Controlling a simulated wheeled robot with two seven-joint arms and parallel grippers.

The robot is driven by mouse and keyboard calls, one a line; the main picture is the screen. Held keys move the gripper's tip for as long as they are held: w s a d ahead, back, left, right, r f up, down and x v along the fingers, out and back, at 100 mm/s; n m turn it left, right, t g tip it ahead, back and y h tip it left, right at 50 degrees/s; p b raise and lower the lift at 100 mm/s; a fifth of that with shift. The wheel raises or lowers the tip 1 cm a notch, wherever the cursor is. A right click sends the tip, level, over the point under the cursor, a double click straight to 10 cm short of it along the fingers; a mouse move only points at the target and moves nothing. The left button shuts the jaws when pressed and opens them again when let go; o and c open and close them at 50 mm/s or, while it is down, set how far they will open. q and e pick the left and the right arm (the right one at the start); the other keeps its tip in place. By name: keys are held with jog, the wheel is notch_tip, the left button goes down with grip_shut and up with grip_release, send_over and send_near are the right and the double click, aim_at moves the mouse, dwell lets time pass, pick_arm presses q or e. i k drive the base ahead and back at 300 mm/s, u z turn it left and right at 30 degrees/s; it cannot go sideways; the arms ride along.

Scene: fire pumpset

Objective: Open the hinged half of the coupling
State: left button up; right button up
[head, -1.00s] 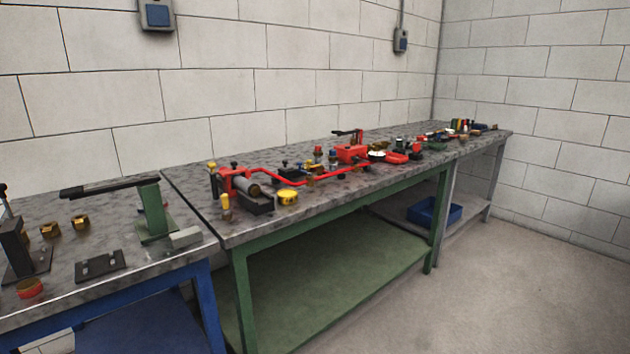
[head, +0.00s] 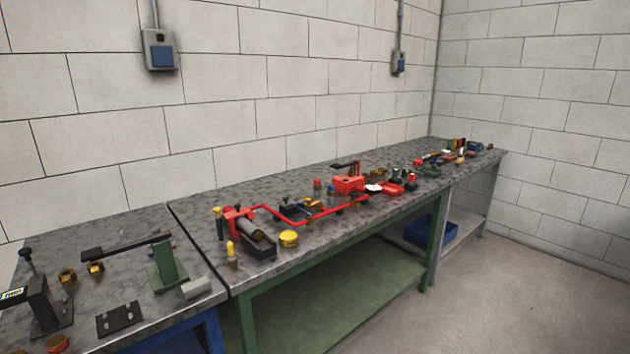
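Neither of my grippers is in view. I cannot single out the coupling with certainty at this distance. A dark grey cylinder (head: 246,228) with a red block (head: 236,216) at its upper left lies over a black base (head: 259,246) at the near left end of the green-legged bench. A red pipe (head: 292,217) runs from there along the bench to a red box (head: 349,184) with a black lever above it. Whether any part here is hinged, open or shut is too small to tell.
The near left bench (head: 140,234) holds a green stand (head: 166,264) with a long black arm, a dark stand (head: 42,305), brass fittings (head: 95,268) and a black plate (head: 119,319). A blue bin (head: 431,230) sits on a lower shelf. Floor (head: 500,315) at right is clear.

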aim_at(238, 213)
jog(key=z, duration=0.95)
jog(key=i, duration=1.05)
jog(key=z, duration=2.55)
jog(key=i, duration=0.45)
jog(key=u, duration=3.4)
